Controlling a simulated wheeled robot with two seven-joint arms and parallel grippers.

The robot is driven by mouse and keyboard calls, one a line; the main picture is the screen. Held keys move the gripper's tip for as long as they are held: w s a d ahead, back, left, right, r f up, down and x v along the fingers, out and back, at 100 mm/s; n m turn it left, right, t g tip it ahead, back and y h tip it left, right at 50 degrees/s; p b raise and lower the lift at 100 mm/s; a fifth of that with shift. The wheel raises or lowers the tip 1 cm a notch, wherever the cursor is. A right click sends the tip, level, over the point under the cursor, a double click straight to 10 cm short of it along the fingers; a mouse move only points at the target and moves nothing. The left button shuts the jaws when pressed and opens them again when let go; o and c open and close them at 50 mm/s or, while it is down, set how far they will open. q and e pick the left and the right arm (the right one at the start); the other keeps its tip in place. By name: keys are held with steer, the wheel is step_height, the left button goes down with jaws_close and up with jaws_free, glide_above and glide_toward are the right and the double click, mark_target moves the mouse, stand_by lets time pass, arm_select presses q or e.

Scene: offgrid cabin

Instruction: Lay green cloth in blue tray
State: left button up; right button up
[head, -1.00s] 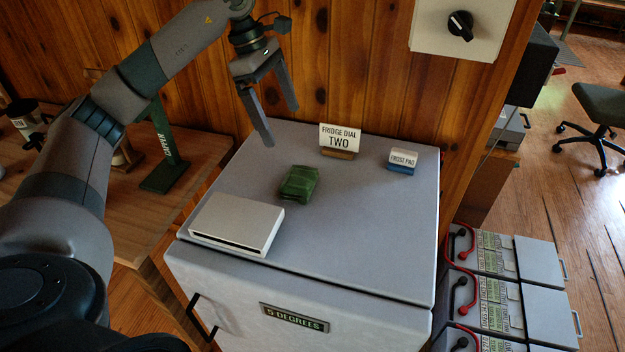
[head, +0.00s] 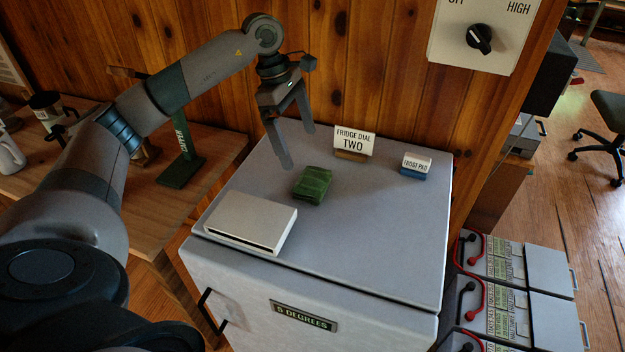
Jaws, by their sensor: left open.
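A folded green cloth (head: 312,185) lies on the grey top of the fridge (head: 370,240), behind a flat white box. My left gripper (head: 300,150) is open and empty, pointing down above the back left of the fridge top, up and to the left of the cloth and apart from it. A small blue base (head: 413,174) under a white label reading "FROST PAD" stands at the back right of the fridge top. I cannot tell whether it is a tray. No other blue tray shows. My right gripper is not in view.
The white box (head: 250,219) sits at the front left of the fridge top. A "FRIDGE DIAL TWO" sign (head: 354,143) stands at the back. A wooden bench (head: 120,200) is to the left. Batteries (head: 510,285) stand on the floor at right.

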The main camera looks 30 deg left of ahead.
arm_select(q)
steer(key=p, duration=0.2)
glide_above(311, 178)
steer(key=a, duration=0.2)
steer(key=f, duration=0.5)
steer(key=shift+s+d, duration=0.1)
steer(key=shift+s, duration=0.1)
steer(key=shift+f, duration=0.4)
steer(key=shift+d, duration=0.1)
steer(key=shift+p+x, duration=0.8)
steer(key=shift+x, duration=0.05)
steer(key=shift+p+x, duration=0.55)
steer(key=shift+x, duration=1.2)
steer(key=shift+c, duration=0.3)
